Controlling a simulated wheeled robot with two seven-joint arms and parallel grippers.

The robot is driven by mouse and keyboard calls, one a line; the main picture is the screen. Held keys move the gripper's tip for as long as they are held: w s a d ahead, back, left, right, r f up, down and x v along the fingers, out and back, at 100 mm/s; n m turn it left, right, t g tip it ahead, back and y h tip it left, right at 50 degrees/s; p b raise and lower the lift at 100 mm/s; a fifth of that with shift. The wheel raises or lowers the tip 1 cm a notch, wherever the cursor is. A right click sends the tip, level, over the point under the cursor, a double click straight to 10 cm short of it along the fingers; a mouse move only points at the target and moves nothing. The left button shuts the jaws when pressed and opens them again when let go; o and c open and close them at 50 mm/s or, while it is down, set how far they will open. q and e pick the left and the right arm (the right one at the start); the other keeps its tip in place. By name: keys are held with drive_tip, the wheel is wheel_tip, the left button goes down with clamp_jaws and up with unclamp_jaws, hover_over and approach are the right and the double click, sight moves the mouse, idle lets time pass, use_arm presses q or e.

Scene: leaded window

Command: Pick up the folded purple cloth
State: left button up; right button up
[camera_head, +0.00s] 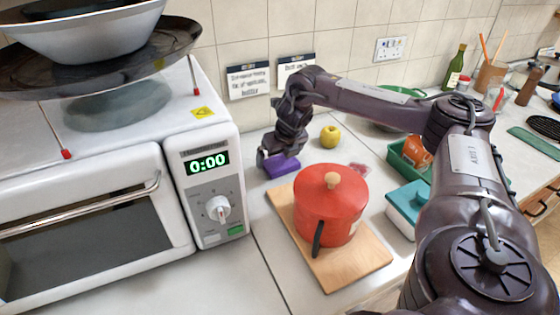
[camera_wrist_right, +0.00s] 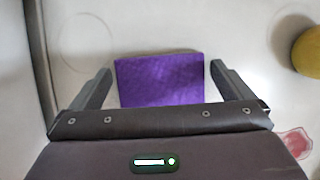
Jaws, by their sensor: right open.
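The folded purple cloth (camera_head: 283,166) lies on the white counter behind the red pot, just right of the microwave. In the right wrist view the cloth (camera_wrist_right: 160,80) is a flat purple rectangle between my fingers, with a small gap on each side. My right gripper (camera_head: 277,157) is at the cloth, reaching in from above and behind the pot. Its two fingers (camera_wrist_right: 160,82) are spread and hold nothing. My left gripper is not in view.
A red lidded pot (camera_head: 331,205) stands on a wooden board (camera_head: 359,268) in front of the cloth. A microwave (camera_head: 216,185) stands to the left. A yellow apple (camera_head: 329,136) is close on the right.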

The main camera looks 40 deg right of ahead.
drive_tip(key=shift+w+f, duration=0.1)
drive_tip(key=shift+f, duration=0.3)
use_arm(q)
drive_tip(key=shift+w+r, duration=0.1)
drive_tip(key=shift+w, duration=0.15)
use_arm(e)
drive_tip(key=shift+f, duration=0.1)
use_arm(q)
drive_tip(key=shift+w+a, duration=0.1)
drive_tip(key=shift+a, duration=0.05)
use_arm(e)
drive_tip(key=c, duration=0.7)
wheel_tip(320, 180, up, 10)
use_arm(q)
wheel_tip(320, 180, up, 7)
drive_tip(key=p, duration=0.7)
use_arm(e)
wheel_tip(320, 180, up, 10)
hover_over(279, 159)
